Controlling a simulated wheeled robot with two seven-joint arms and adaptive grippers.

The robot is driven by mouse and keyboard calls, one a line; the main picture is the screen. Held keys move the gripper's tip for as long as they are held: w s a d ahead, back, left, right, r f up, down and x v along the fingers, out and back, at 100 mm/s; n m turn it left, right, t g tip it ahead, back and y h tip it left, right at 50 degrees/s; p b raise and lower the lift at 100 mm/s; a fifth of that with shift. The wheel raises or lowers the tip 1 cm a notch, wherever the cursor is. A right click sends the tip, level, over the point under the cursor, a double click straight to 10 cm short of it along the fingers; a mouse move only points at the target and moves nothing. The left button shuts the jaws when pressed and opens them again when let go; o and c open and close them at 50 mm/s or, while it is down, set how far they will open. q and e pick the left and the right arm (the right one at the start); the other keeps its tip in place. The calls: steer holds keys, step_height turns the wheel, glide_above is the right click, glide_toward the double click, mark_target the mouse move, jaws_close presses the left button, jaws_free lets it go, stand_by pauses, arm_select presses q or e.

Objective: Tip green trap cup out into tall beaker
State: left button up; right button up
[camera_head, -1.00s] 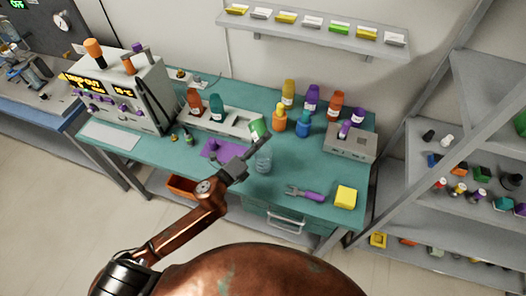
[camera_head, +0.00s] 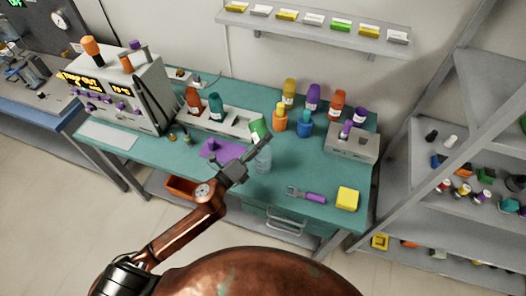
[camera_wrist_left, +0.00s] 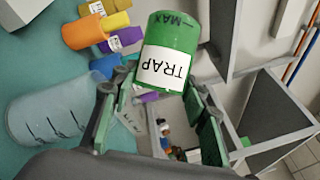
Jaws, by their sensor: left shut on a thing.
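The green trap cup (camera_head: 258,130) is held above the turquoise bench, tilted, close over the tall clear beaker (camera_head: 264,162). My left gripper (camera_head: 257,144) is shut on it. In the left wrist view the cup (camera_wrist_left: 170,45) shows its white TRAP label and MAX mark, with the lettering upside down in the picture, between the fingers. The beaker (camera_wrist_left: 45,108), clear with dark graduation lines, stands to the left there, apart from the cup. I cannot see inside the cup or tell whether anything is pouring. My right gripper is not in view.
A machine with an amber display (camera_head: 117,88) stands at the left. Several colored bottles and a grey rack (camera_head: 235,120) are behind the cup. A purple-handled tool (camera_head: 306,195) and a yellow block (camera_head: 347,199) lie right of the beaker. A purple mat (camera_head: 220,149) lies left.

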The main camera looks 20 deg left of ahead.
arm_select(q)
steer(key=shift+s+d+f+m+t+h+b, duration=0.15)
steer(key=shift+m+b, duration=0.45)
steer(key=shift+b, duration=0.3)
steer(key=shift+s+d+f+m+t+h+b, duration=0.15)
steer(key=shift+m+b, duration=0.45)
steer(key=shift+b, duration=0.3)
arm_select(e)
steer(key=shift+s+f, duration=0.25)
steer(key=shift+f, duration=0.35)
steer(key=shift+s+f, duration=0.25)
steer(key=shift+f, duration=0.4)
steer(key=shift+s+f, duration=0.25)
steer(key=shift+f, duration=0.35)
arm_select(q)
steer(key=shift+w+a+r, duration=0.1)
steer(key=shift+r, duration=0.05)
